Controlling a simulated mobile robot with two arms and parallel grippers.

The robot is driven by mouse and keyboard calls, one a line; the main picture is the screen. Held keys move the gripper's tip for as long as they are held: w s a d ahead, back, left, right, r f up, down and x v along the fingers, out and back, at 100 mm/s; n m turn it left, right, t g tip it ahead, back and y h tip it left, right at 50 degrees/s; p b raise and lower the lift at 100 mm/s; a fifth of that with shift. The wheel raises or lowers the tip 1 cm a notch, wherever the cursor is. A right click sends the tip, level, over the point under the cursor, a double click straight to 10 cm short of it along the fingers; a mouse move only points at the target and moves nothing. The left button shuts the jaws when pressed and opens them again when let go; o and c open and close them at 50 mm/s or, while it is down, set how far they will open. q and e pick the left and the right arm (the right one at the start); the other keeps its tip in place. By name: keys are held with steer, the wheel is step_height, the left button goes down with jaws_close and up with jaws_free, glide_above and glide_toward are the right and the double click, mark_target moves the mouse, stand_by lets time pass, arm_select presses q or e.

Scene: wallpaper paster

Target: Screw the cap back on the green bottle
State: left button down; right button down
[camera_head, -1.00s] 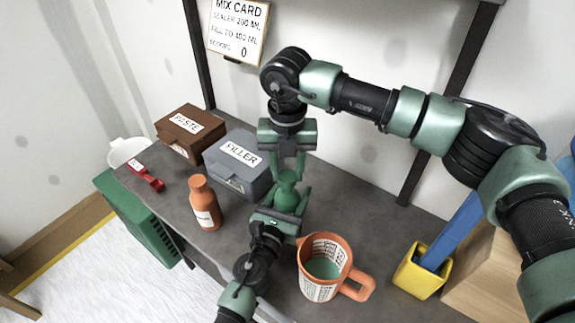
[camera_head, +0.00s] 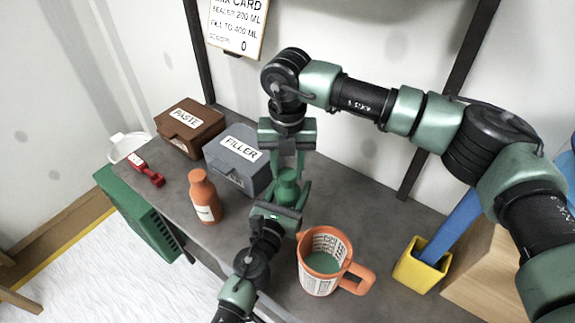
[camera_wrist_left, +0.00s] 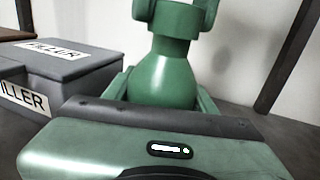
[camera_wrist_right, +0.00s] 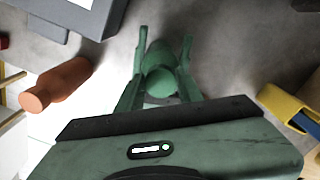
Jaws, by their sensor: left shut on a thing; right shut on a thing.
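The green bottle (camera_head: 288,188) stands upright on the grey table. My left gripper (camera_head: 284,200) is shut around its body from the front. The left wrist view shows the bottle's rounded shoulder (camera_wrist_left: 163,78) between the left fingers. My right gripper (camera_head: 287,168) comes down from above and is shut on the green cap (camera_wrist_left: 173,18) at the bottle's top. The cap sits in line over the neck and appears to touch it. I cannot tell how far it is threaded. The right wrist view looks down on the bottle (camera_wrist_right: 158,82) between green fingers.
An orange measuring jug (camera_head: 318,280) with green liquid stands right of the left gripper. An orange bottle (camera_head: 204,198) stands to the left. The grey filler box (camera_head: 232,170) is close behind. A brown paste box (camera_head: 190,128) and yellow holder (camera_head: 420,272) stand farther off.

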steer(key=shift+f, duration=0.2)
steer(key=c, duration=0.9)
jaws_free()
steer(key=shift+r, duration=0.1)
steer(key=shift+r, duration=2.15)
steer(key=shift+c, duration=0.5)
